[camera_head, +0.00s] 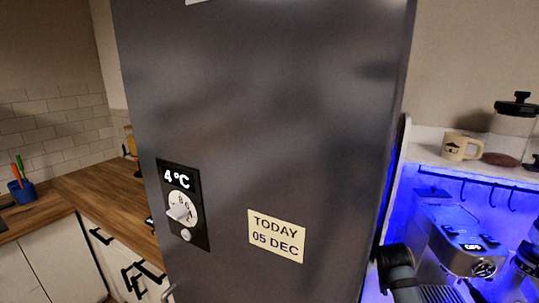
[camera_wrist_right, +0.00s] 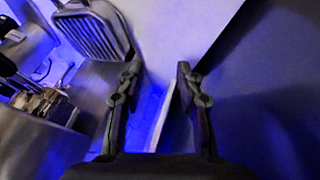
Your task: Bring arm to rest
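My right gripper (camera_wrist_right: 158,70) shows in the right wrist view with its two dark fingers well apart and nothing held between them. Beyond the fingers are a pale panel and a blue-lit gap. A dark rounded part of my right arm (camera_head: 397,272) shows at the lower right of the head view, in front of the blue-lit cabinet; the right gripper's fingers cannot be made out there. My left arm and left gripper are not in either view.
A tall dark grey door (camera_head: 270,120) with a dial panel and date note (camera_head: 276,236) fills the middle. The espresso machine (camera_head: 460,240) stands right, below a shelf with a mug (camera_head: 460,147) and glass jar (camera_head: 510,132). A wooden counter (camera_head: 105,195) lies left.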

